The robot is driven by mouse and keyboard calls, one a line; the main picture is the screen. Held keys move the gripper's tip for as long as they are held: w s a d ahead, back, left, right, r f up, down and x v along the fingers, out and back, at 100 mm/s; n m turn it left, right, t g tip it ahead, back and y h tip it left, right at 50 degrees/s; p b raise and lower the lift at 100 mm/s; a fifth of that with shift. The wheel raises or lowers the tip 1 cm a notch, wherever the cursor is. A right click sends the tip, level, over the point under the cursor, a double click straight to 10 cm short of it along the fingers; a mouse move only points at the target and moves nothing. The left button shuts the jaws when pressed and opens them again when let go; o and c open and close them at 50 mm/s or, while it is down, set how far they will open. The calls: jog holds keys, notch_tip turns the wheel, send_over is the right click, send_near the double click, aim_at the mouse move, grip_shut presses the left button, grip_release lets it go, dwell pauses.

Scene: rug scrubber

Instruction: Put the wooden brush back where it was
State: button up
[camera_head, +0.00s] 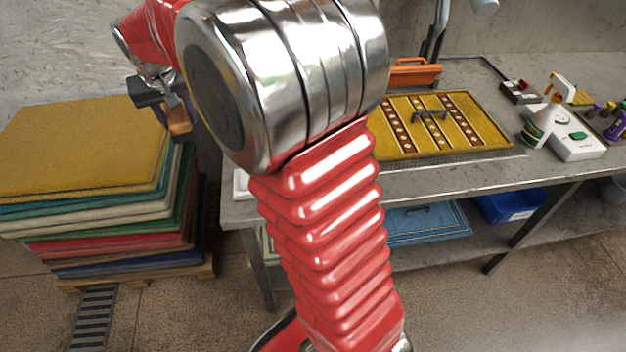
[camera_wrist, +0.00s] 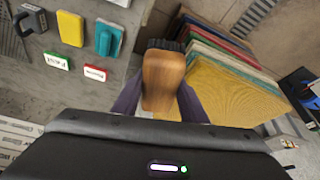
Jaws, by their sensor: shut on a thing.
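The wooden brush (camera_wrist: 163,80) is held between the purple fingers of my gripper (camera_wrist: 160,98) in the wrist view. Its brown wooden back faces the camera and dark bristles show at its far end. In the head view the brush (camera_head: 180,121) hangs from my gripper (camera_head: 172,108), in the air by the right rear corner of the rug stack. My arm hides part of the surroundings there. Several tools lie or hang on a grey surface in the wrist view: a dark grey one (camera_wrist: 30,18), a yellow block (camera_wrist: 70,28) and a teal one (camera_wrist: 109,38).
Two small labels, one green-edged (camera_wrist: 56,61) and one red-edged (camera_wrist: 95,73), sit by those tools. The rug stack (camera_head: 80,150) stands left of the grey workbench (camera_head: 460,165). A yellow patterned rug (camera_head: 480,125), a spray bottle (camera_head: 540,120) and an orange tool (camera_head: 415,73) are on the bench.

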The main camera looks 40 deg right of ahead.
jog(key=s+d+f+m, duration=0.1)
jog(key=s+d+f, duration=0.2)
jog(key=s+d, duration=0.8)
jog(key=s+d+f+m+h, duration=0.1)
jog(key=s+d+f, duration=0.3)
jog(key=s+d, duration=0.7)
jog(key=shift+s+d+m, duration=0.3)
jog(key=shift+d+m, duration=0.2)
jog(key=shift+d, duration=0.05)
jog(key=shift+f, duration=0.1)
jog(key=shift+f, duration=3.1)
jog(key=shift+f, duration=1.85)
jog(key=shift+f+g, duration=0.1)
jog(key=shift+g, duration=0.2)
